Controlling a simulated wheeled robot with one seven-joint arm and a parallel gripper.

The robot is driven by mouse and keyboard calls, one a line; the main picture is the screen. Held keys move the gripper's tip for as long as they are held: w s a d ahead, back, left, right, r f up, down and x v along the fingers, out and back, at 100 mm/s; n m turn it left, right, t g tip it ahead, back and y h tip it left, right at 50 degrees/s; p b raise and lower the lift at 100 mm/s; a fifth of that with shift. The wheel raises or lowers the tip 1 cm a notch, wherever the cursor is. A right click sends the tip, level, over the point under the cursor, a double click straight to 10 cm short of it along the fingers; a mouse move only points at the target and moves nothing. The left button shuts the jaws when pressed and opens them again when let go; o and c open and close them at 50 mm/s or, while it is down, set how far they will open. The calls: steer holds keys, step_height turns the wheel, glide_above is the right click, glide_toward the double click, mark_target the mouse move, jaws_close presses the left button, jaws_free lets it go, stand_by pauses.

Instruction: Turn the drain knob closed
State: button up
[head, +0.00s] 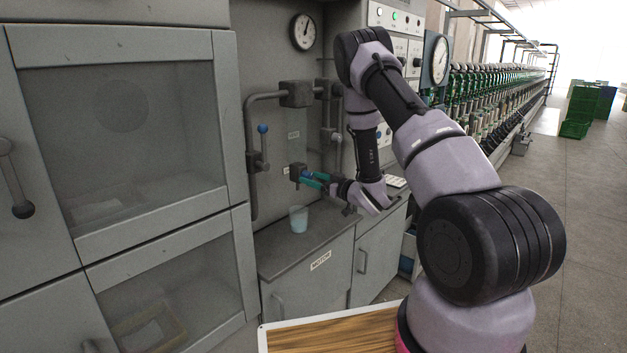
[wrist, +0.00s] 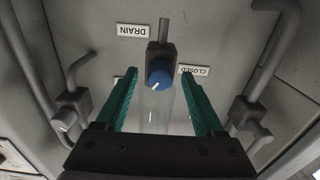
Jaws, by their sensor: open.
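The drain knob (wrist: 159,73) is blue, with a white mark toward its lower left in the wrist view. It sits on a dark valve block (head: 296,172) on the grey panel. A DRAIN label (wrist: 134,31) and a CLOSED label (wrist: 195,70) appear upside down near it; another label is mostly hidden behind the left finger. My gripper (wrist: 159,78) is open, its green fingers on either side of the knob with visible gaps. In the head view my gripper (head: 315,180) reaches the knob from the right. Whether the fingertips overlap the knob in depth is unclear.
A clear cup (head: 299,219) stands on the grey counter (head: 285,250) below the knob. Pipes and a blue-tipped lever (head: 263,140) are left of it. A gauge (head: 303,31) hangs above. A pale translucent shape shows between my fingers in the wrist view.

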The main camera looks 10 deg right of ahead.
jaws_close()
steer(key=n, duration=0.4)
steer(key=shift+d, duration=0.1)
steer(key=n, duration=0.3)
steer(key=shift+n, duration=0.3)
steer(key=n, duration=0.4)
steer(key=shift+n, duration=2.1)
